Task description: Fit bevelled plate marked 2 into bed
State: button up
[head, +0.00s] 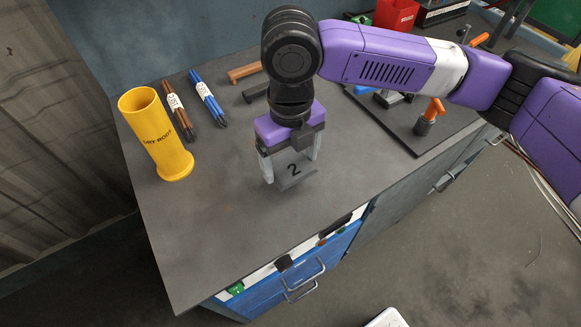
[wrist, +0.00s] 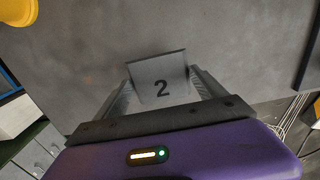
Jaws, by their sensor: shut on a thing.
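The grey bevelled plate (head: 296,172) marked with a black 2 is held between the two fingers of my gripper (head: 290,172). In the wrist view the plate (wrist: 160,80) spans the gap between the fingers of my gripper (wrist: 162,88), its 2 facing the camera. In the head view the plate hangs tilted over the grey bench top (head: 215,240), near the middle; its exact height above the bench is hard to tell. A dark fixture board (head: 405,125) with orange-handled clamps stands to the right, partly hidden behind my arm. I cannot make out the bed for certain.
A yellow tube (head: 158,140) stands at the left. Brown (head: 244,72) and black (head: 256,91) bars lie at the back. A red box (head: 395,14) is at the far edge. The front left bench is clear.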

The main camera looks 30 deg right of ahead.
aim_at(290, 165)
notch_tip(290, 165, up, 16)
dwell(0.3)
